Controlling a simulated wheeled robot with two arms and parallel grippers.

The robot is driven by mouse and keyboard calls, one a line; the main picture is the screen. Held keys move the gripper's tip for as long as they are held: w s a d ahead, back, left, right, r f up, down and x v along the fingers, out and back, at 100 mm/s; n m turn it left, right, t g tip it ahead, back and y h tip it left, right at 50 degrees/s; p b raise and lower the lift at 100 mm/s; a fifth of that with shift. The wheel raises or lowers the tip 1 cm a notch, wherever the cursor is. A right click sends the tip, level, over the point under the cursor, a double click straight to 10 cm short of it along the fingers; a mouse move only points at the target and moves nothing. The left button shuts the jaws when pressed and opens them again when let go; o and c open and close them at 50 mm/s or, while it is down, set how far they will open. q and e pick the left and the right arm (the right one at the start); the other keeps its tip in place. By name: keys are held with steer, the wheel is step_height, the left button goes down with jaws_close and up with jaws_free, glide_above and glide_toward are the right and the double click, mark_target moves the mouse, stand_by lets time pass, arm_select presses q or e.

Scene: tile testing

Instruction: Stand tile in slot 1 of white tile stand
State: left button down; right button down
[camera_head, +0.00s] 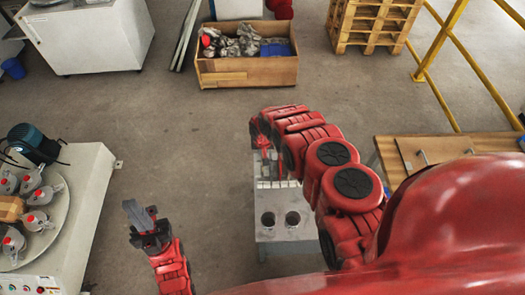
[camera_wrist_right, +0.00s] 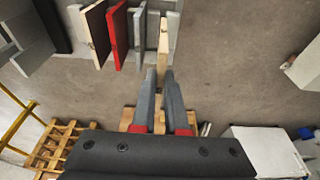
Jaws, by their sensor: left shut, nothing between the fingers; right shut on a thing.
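My right gripper (camera_wrist_right: 160,76) is in the right wrist view, its two grey fingers shut on a thin, pale beige tile (camera_wrist_right: 163,40). The tile stands on edge beyond the fingertips. Beside it are a grey tile (camera_wrist_right: 138,35), a red tile (camera_wrist_right: 117,35) and another beige tile (camera_wrist_right: 97,32), all upright. My left gripper (camera_head: 135,212) is shut and empty at the lower left.
A grey table (camera_head: 287,235) with two round holes stands below the right arm. A wooden crate (camera_head: 246,74), a pallet (camera_head: 368,25) and yellow rails (camera_head: 452,45) lie farther back. Open floor is between them.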

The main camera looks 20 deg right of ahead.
steer(key=shift+s+b+x, duration=0.2)
steer(key=shift+b+x, duration=0.45)
steer(key=shift+x, duration=0.15)
steer(key=shift+s+b+x, duration=0.15)
steer(key=shift+b+x, duration=0.45)
steer(key=shift+x, duration=0.2)
steer(key=shift+s+b+x, duration=0.2)
steer(key=shift+b+x, duration=0.45)
steer(key=shift+x, duration=0.15)
steer(key=shift+a, duration=0.15)
steer(key=shift+s+p, duration=0.1)
steer(key=shift+p, duration=0.2)
steer(key=shift+f, duration=0.2)
steer(key=shift+s+b+x, duration=0.15)
steer(key=shift+b+x, duration=0.55)
steer(key=shift+x, duration=0.05)
steer(key=shift+s+b+x, duration=0.2)
steer(key=shift+b+x, duration=0.45)
steer(key=shift+x, duration=0.1)
steer(key=shift+a+f, duration=0.1)
steer(key=c, duration=0.9)
jaws_free()
steer(key=shift+o, duration=0.2)
